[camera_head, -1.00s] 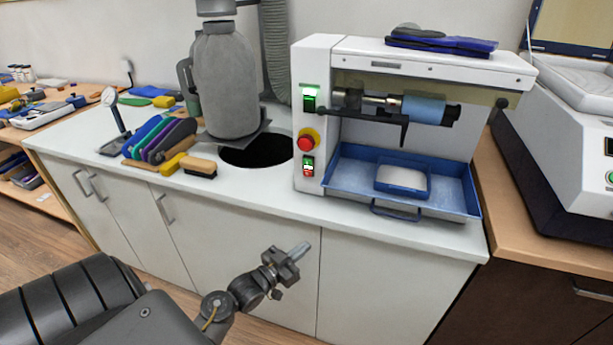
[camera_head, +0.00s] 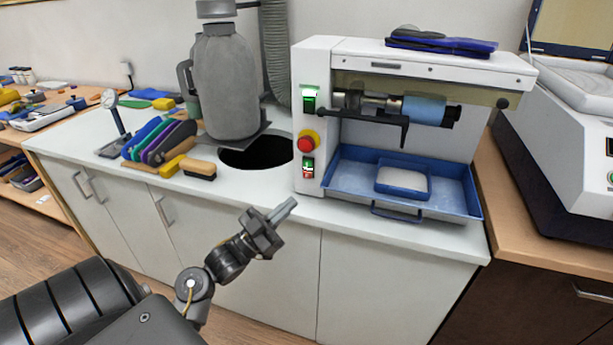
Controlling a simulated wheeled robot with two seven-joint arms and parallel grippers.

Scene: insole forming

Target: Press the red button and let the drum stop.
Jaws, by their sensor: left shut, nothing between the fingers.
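The red button (camera_head: 306,142) is a round red knob on a yellow base on the front left panel of the white grinding machine (camera_head: 415,60). The drum (camera_head: 424,109) is a blue cylinder on a shaft inside the machine's open bay; I cannot tell whether it turns. My right gripper is not in view.
A blue tray (camera_head: 455,195) with a pull handle sits under the drum. A grey dust bag (camera_head: 226,85) stands left of the machine beside a dark round hole (camera_head: 262,153). Brushes (camera_head: 198,169) and insoles (camera_head: 160,138) lie further left. Blue insoles (camera_head: 440,42) lie on top.

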